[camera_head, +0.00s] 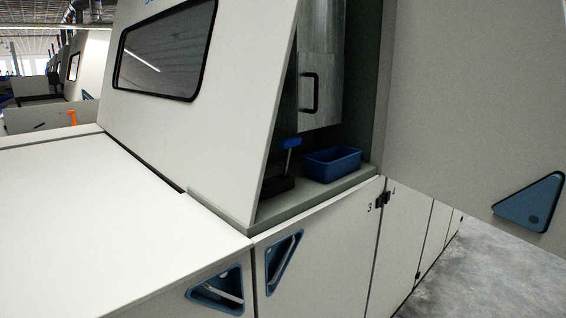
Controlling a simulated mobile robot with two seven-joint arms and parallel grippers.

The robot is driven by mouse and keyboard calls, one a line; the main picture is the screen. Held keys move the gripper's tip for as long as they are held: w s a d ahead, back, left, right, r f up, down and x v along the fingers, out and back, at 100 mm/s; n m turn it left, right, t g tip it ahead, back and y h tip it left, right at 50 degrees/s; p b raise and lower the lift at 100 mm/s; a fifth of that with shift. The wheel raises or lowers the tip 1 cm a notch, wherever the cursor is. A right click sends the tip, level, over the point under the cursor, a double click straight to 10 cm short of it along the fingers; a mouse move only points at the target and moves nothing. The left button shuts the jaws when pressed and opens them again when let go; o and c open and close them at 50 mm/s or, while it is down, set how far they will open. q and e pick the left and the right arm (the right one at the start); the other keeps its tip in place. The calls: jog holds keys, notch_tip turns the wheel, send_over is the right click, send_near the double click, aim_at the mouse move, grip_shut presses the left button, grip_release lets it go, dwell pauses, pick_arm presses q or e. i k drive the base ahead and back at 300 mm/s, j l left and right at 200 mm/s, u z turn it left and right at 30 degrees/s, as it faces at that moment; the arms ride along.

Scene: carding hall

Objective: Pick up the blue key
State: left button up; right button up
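The blue key (291,143) has a blue T-shaped handle and a thin light shaft. It stands upright in a dark low holder (277,185) on the grey shelf inside the open machine compartment. Its lower end is hidden by the holder. Neither of my grippers shows in the head view.
A blue open bin (332,164) sits right of the key on the shelf (318,190). A metal panel with a black handle (309,93) is above. An open white door (480,110) stands at right. The slanted machine cover (230,120) borders the opening at left.

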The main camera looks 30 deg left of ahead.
aim_at(289, 143)
jog(key=u, duration=1.1)
jog(key=i+l, duration=0.1)
jog(key=l, duration=0.25)
jog(key=i+l, duration=0.1)
jog(key=l, duration=0.25)
jog(key=i+l, duration=0.15)
jog(key=l, duration=0.25)
jog(key=i+l+u, duration=0.2)
jog(key=l, duration=0.15)
jog(key=l+u, duration=0.15)
jog(key=l, duration=0.2)
jog(key=k, duration=0.05)
